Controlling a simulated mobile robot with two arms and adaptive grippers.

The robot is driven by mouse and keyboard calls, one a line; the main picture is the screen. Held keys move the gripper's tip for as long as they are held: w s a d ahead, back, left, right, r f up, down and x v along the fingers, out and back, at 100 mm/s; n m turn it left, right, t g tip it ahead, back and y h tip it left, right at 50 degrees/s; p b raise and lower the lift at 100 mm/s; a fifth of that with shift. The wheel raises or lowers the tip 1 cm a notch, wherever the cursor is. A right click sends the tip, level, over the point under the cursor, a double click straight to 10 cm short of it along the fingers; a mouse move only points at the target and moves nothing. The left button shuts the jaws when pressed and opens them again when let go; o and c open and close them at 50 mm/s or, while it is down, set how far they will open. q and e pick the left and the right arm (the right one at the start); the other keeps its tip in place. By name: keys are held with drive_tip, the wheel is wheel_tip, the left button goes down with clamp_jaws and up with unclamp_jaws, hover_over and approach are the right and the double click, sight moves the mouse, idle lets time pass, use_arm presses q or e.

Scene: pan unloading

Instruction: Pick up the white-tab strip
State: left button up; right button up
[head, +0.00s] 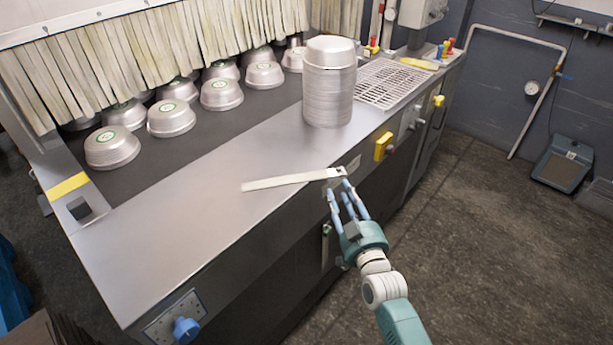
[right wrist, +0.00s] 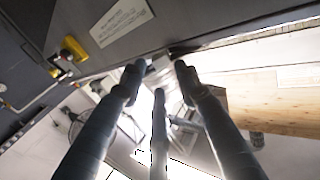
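The white-tab strip (head: 285,182) is a long, thin, pale strip lying on the metal counter (head: 190,210). Its right end, with a whitish tab (head: 335,173), reaches the counter's front edge. My right gripper (head: 341,188) comes from the lower right, its blue-grey fingers pointing up at that tab end. In the right wrist view, the fingertips (right wrist: 158,72) are spread apart, with a small pale piece between or just beyond them. I cannot tell whether they touch the tab. My left gripper is not in view.
A tall stack of round metal pans (head: 329,85) stands behind the strip. Several upturned pans (head: 222,94) sit on the dark belt under strip curtains (head: 130,55). A yellow switch (head: 383,146) projects from the counter front, right of the gripper. The counter left of the strip is clear.

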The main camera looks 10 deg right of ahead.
sight(334, 180)
drive_tip(key=w, duration=0.3)
drive_tip(key=w+p, duration=0.1)
drive_tip(key=w, duration=0.1)
drive_tip(key=shift+w+a+f, duration=0.2)
drive_tip(key=shift+w+a, duration=0.05)
drive_tip(key=shift+w, duration=0.05)
drive_tip(key=shift+s, duration=0.1)
drive_tip(key=shift+c, duration=0.8)
clamp_jaws()
